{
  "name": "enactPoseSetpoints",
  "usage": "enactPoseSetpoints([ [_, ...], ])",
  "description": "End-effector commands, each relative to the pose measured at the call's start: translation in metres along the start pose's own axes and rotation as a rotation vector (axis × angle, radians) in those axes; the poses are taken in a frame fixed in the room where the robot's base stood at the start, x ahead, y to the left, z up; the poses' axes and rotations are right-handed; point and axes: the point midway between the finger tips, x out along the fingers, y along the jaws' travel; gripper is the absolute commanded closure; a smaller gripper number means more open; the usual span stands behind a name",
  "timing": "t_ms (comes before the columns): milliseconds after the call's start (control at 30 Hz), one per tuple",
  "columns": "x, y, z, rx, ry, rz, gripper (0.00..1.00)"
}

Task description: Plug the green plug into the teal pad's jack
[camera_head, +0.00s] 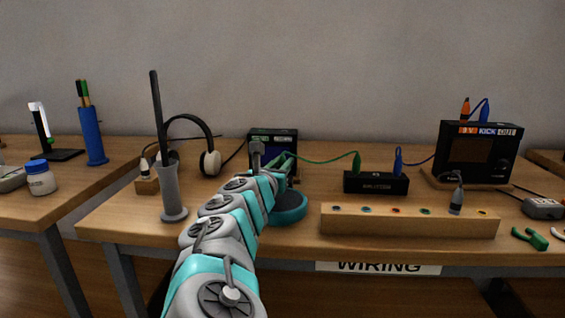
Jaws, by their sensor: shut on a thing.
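The green plug (281,160) is at my gripper (277,163), which is shut on it behind the end of my arm. Only a bit of green shows there, and a green cable runs right from it to another green plug (357,162) standing in a black box (375,182). The teal pad (290,208) is a low round disc on the table, just below and right of my gripper. My arm covers its left part. Its jack cannot be made out. The gripper's fingers are mostly hidden, and the gap between plug and pad cannot be judged.
A wooden strip with several coloured jacks (408,222) lies right of the pad, with a grey plug (456,201) at it. A black module (479,152) stands at right, a small black device (273,143) behind my gripper. Headphones (209,162) and a grey stand (171,190) are left.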

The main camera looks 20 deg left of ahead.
Motion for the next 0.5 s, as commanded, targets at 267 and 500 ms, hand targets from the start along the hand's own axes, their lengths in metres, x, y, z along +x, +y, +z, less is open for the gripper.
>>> enactPoseSetpoints([
  [267, 0.0003, -0.0003, -0.0075, -0.001, 0.001, 0.000, 1.00],
  [500, 0.0002, -0.0003, -0.0085, 0.000, 0.001, 0.000, 0.60],
])
